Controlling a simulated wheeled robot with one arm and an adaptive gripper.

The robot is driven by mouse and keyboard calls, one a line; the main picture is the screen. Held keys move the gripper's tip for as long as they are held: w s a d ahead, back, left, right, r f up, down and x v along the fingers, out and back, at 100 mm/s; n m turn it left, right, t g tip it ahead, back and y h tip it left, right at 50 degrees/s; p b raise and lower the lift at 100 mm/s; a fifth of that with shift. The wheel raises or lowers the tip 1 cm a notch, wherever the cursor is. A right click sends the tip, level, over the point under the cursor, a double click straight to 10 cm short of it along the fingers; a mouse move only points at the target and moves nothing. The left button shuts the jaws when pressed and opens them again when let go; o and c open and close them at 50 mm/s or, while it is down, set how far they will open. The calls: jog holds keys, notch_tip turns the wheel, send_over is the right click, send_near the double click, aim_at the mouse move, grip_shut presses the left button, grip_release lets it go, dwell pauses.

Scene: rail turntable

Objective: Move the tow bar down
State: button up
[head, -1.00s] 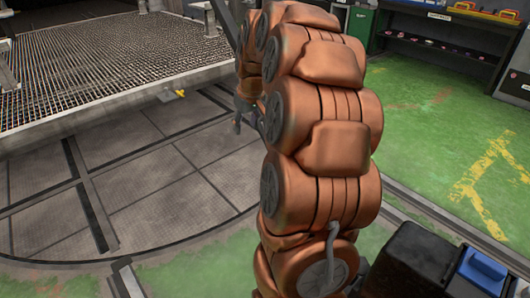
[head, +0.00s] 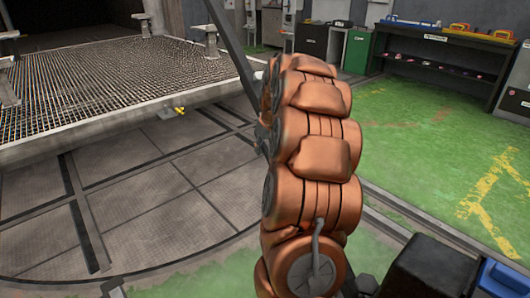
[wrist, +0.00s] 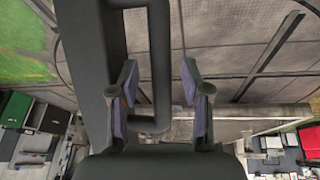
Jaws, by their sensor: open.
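The tow bar (head: 232,45) is a dark bar slanting up at the far side of my arm in the head view. Its lower end is hidden by my arm. In the wrist view the thick dark bar (wrist: 88,55) stands at the left, with a loop-shaped handle (wrist: 160,60) on its right side. My gripper (wrist: 161,85) is open, with one finger on each side of the handle's long outer leg in the picture. I cannot tell whether the fingers touch it. In the head view my arm hides the gripper.
A raised mesh platform (head: 95,85) with grey posts stands at the left. The round turntable floor (head: 135,215) is clear in front of it. A workbench (head: 435,40) with toolboxes and a green cabinet (head: 357,52) stand at the back right. Green floor (head: 410,125) at the right is free.

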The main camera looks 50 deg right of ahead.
jog(key=shift+x, duration=1.1)
grip_shut()
